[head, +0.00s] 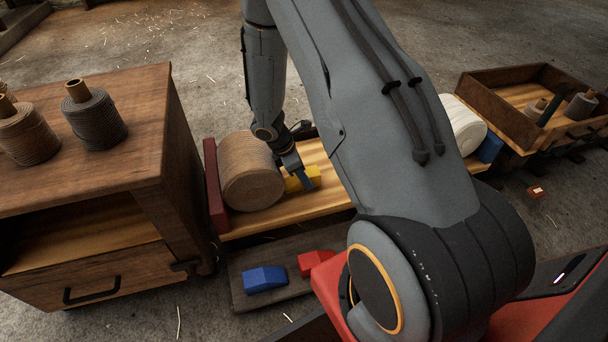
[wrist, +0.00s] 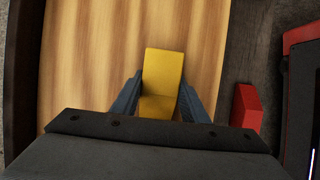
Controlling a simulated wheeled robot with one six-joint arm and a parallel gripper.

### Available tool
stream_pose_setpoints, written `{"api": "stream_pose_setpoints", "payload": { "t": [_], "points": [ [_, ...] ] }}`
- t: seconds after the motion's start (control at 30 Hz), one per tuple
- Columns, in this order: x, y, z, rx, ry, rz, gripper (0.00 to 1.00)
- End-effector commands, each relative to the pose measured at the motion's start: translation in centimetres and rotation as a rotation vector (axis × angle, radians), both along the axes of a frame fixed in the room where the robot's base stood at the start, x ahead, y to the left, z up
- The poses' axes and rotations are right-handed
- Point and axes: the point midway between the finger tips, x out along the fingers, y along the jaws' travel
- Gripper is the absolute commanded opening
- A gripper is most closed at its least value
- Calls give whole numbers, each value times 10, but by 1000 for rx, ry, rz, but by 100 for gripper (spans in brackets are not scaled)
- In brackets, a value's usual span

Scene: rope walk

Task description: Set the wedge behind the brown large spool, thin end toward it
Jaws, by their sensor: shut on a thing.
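The brown large spool (head: 252,172) lies on its side on a light wooden bed, against a dark red end board (head: 215,186) at its left. My gripper (head: 306,180) is to the right of the spool, low over the bed, and is shut on a yellow wedge (head: 296,182). In the wrist view the yellow wedge (wrist: 162,75) sits between the two fingers (wrist: 159,98), over the striped wood (wrist: 100,60). In the head view the wedge is close to the spool's right side; I cannot tell whether they touch. The fingers partly hide the wedge.
A blue wedge (head: 264,279) and a red wedge (head: 316,262) lie on a dark board (head: 240,301) in front. A white spool (head: 464,124) with a blue block (head: 489,148) and an open tray (head: 505,104) are at right.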

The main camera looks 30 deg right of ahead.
Motion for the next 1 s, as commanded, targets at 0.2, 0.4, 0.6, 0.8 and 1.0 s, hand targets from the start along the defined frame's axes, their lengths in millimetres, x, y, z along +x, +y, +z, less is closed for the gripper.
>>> {"api": "stream_pose_setpoints", "payload": {
  "t": [0.2, 0.4, 0.6, 0.8, 1.0],
  "points": [
    [0, 0, 0, 0, 0, 0, 59],
    [0, 0, 0, 0, 0, 0, 59],
    [1, 0, 8, -1, -3, -1, 59],
    [2, 9, 39, 0, -3, 1, 59],
    [5, 26, 79, 0, -3, 0, 59]
  ]
}}
